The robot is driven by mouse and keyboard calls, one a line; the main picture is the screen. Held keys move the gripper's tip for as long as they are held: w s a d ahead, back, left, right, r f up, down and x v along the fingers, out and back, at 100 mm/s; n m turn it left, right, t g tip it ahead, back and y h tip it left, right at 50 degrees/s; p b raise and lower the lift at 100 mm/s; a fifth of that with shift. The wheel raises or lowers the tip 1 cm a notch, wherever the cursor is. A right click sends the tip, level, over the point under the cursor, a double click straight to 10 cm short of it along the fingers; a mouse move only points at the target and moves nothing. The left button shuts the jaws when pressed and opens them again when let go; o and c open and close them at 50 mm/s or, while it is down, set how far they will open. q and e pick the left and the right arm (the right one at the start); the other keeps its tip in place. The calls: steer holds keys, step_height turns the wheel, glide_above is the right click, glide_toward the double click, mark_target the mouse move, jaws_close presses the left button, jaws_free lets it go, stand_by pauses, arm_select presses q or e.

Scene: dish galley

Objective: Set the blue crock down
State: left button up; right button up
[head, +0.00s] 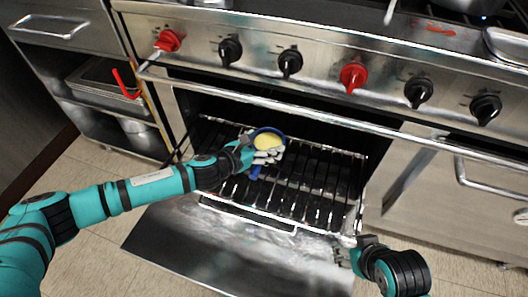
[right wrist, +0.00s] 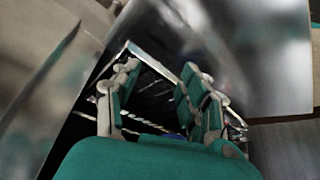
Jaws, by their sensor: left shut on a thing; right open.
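The blue crock (head: 256,171), with pale yellow contents showing at its top, is in the head view at the oven's mouth.
The oven door is folded down in front of the rack. A row of black and red knobs (head: 354,77) and a long handle bar (head: 300,113) run above the opening. Shelves with a pot (head: 138,127) stand at the left. The rack's right part is bare.

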arm_select(q)
steer(key=shift+w+d, duration=0.2)
step_height(320, 180, down, 3)
steer(key=shift+f+b, duration=0.1)
steer(key=shift+b, duration=0.85)
arm_select(e)
steer(key=w+a+r+t+y, duration=0.1)
steer(key=w+a+r+t, duration=0.2)
steer(key=w+r+t, duration=0.2)
steer(key=shift+w+t+y, duration=0.3)
steer(key=shift+w, duration=1.5)
arm_select(q)
steer(key=shift+f, duration=0.15)
arm_select(e)
steer(key=shift+w+a+r, duration=0.1)
arm_select(q)
steer(key=o, duration=1.4)
